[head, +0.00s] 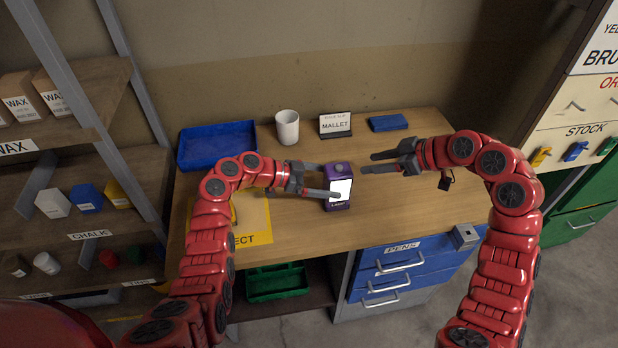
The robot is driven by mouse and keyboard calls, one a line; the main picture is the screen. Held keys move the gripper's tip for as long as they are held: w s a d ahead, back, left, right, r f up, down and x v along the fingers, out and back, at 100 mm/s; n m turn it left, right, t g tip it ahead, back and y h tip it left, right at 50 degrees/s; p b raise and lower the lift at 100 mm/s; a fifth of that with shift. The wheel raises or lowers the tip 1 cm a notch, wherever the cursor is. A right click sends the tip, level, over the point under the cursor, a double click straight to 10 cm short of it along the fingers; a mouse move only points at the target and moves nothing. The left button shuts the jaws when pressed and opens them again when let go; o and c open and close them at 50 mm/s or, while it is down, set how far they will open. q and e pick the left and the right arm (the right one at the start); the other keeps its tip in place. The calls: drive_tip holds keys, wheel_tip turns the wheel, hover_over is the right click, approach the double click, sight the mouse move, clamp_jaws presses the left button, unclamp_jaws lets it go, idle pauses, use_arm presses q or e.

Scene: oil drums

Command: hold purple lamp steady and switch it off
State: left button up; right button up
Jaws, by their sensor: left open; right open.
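The purple lamp (338,205) stands upright on the wooden table, with a bright white lit panel on its front and a grey round part on top. My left gripper (322,181) is open at the lamp from the left. One finger reaches across the lit panel and the other is behind the lamp's top; I cannot tell whether they touch it. My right gripper (367,163) is open and empty to the right of the lamp, its fingers pointing left towards it, with a gap between.
A blue tray (218,163), a white cup (287,128), a mallet sign (335,124) and a blue block (388,123) stand along the back of the table. A yellow mat (252,215) lies at left. Blue drawers (385,270) are below.

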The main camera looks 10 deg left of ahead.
use_arm(q)
drive_tip(key=shift+x, duration=1.65)
clamp_jaws()
use_arm(e)
clamp_jaws()
idle(0.7)
use_arm(q)
drive_tip(key=shift+a, duration=0.1)
use_arm(e)
wheel_tip(320, 180, up, 5)
drive_tip(key=n+t+h, duration=0.2)
drive_tip(key=t+h, duration=0.1)
drive_tip(key=h, duration=0.2)
hover_over(342, 172)
drive_tip(key=shift+f, duration=4.15)
